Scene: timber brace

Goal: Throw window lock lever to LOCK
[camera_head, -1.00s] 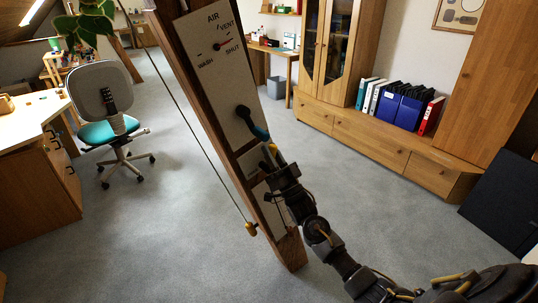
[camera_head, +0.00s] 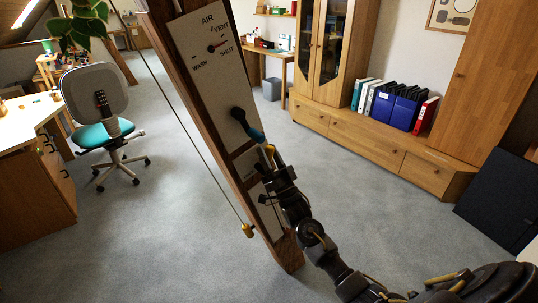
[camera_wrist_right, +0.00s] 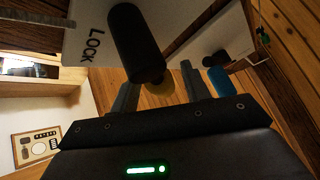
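A white panel with the word LOCK (camera_wrist_right: 91,45) shows in the right wrist view. Beside the word is a thick black cylindrical grip (camera_wrist_right: 138,43), apparently the lock lever's. My right gripper (camera_wrist_right: 161,92) is open, its two grey fingers apart. The grip's lower end is in front of the gap between them; I cannot tell whether they touch it. In the head view my right gripper (camera_head: 268,160) is at the lower panel of the leaning timber post (camera_head: 287,252), and my arm hides much of that panel. My left gripper is not in view.
A cord with a wooden knob (camera_head: 248,231) hangs left of the post. An office chair (camera_head: 95,95) stands further left.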

